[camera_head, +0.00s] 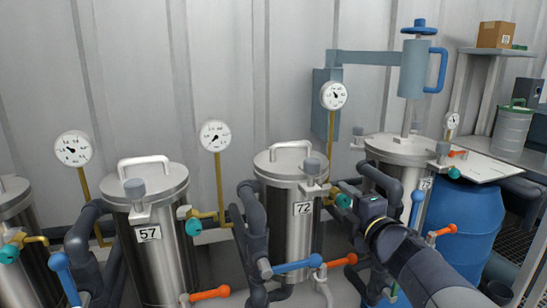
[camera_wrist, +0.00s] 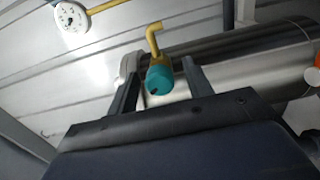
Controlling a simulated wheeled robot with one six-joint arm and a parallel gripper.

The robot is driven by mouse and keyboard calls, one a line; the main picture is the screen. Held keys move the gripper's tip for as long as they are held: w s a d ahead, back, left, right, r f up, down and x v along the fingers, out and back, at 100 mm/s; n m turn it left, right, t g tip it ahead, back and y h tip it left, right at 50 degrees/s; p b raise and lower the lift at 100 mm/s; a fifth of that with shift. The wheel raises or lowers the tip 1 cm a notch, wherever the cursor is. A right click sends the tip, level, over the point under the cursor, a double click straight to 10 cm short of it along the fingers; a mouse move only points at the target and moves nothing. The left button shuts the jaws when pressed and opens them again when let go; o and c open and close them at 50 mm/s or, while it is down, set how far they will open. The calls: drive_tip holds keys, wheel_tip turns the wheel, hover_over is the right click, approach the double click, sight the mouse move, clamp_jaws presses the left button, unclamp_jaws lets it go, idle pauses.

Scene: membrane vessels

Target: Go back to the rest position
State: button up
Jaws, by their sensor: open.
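My gripper (camera_head: 340,190) reaches in from the lower right to the front of the steel vessel labelled 72 (camera_head: 288,240). In the wrist view its two fingers (camera_wrist: 160,88) are spread apart. A teal valve knob (camera_wrist: 158,80) on a bent yellow pipe (camera_wrist: 153,38) shows between the fingers, in front of a steel vessel (camera_wrist: 240,65). The same knob (camera_head: 343,201) shows beside the gripper in the head view. The fingers look clear of the knob, but I cannot tell how deep it sits between them.
Vessel 57 (camera_head: 155,265) stands left, with another teal knob (camera_head: 193,227). Gauges on yellow stems (camera_head: 218,185) rise behind. Blue handles (camera_head: 297,264) and orange handles (camera_head: 340,262) stick out low in front. A blue barrel (camera_head: 468,225) and a shelf with a cardboard box (camera_head: 496,35) stand right.

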drive_tip(key=m+p, duration=0.5)
drive_tip(key=m, duration=0.1)
drive_tip(key=shift+r, duration=0.2)
drive_tip(key=m+p, duration=0.5)
drive_tip(key=p, duration=0.1)
drive_tip(key=shift+f+m+p, duration=0.15)
drive_tip(key=shift+m+p, duration=0.9)
drive_tip(key=shift+m, duration=0.15)
drive_tip(key=shift+f, duration=0.1)
